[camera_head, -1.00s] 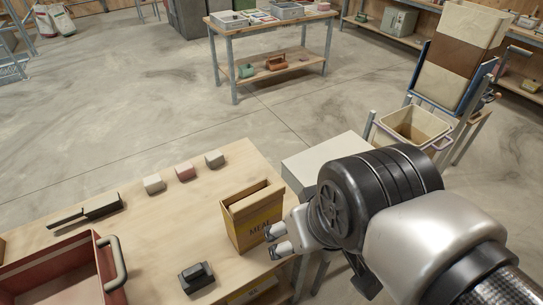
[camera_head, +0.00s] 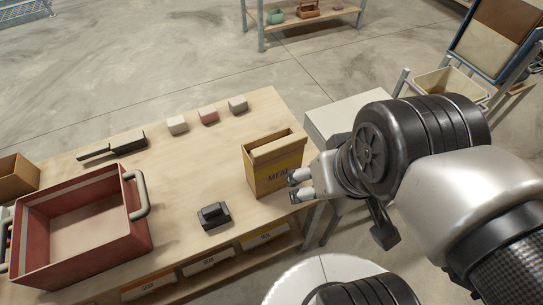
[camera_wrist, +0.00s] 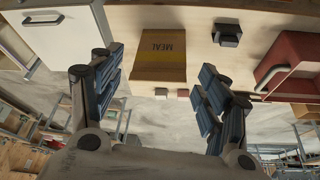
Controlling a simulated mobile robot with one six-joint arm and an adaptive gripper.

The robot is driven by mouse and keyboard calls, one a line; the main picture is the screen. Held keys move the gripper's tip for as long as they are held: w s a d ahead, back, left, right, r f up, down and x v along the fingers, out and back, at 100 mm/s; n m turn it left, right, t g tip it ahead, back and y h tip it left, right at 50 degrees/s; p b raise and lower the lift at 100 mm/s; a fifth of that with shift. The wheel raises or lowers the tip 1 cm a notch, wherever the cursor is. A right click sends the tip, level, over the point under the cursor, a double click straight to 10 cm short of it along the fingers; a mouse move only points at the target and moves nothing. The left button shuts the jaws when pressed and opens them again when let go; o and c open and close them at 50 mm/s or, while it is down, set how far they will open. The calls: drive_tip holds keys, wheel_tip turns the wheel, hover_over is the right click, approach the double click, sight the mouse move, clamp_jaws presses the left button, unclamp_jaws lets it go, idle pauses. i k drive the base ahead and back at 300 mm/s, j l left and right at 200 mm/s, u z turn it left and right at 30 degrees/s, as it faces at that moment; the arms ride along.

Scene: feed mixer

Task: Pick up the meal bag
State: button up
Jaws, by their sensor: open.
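The meal bag (camera_head: 274,165) is an upright yellow-brown bag with a folded top and the word MEAL, standing near the right edge of the wooden table. My gripper (camera_head: 297,186) is at its right side in the head view, with the fingertips close to its lower right part. In the wrist view the meal bag (camera_wrist: 161,56) lies ahead between the two spread fingers of my gripper (camera_wrist: 160,90), with the lettering upside down. The fingers are open and nothing is between their pads. I cannot tell whether a fingertip touches the bag.
A red crate (camera_head: 137,234) with a grey handle stands at the table's left. A small black object (camera_head: 213,215) sits left of the bag. Three small blocks (camera_head: 208,116) and a dark scoop-like tool (camera_head: 118,147) lie toward the back. A pale cabinet (camera_head: 345,112) stands right of the table.

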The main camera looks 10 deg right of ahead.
sight(267, 158)
drive_tip(key=z, duration=0.4)
drive_tip(key=k+j+z, duration=0.1)
drive_tip(key=z, duration=0.25)
drive_tip(key=k+z, duration=0.15)
drive_tip(key=z, duration=0.25)
drive_tip(key=k+z, duration=0.1)
drive_tip(key=z, duration=0.25)
drive_tip(key=k, duration=0.1)
drive_tip(key=u, duration=1.35)
drive_tip(key=j+z, duration=0.1)
drive_tip(key=z, duration=0.4)
drive_tip(key=j+z, duration=0.15)
drive_tip(key=z, duration=0.3)
drive_tip(key=j+z, duration=0.1)
drive_tip(key=z, duration=0.4)
drive_tip(key=k+j+z, duration=0.1)
drive_tip(key=z, duration=0.35)
drive_tip(key=k+j+z, duration=0.35)
drive_tip(key=j, duration=0.25)
drive_tip(key=k+j+z, duration=0.35)
drive_tip(key=i+j, duration=0.1)
drive_tip(key=j, duration=0.05)
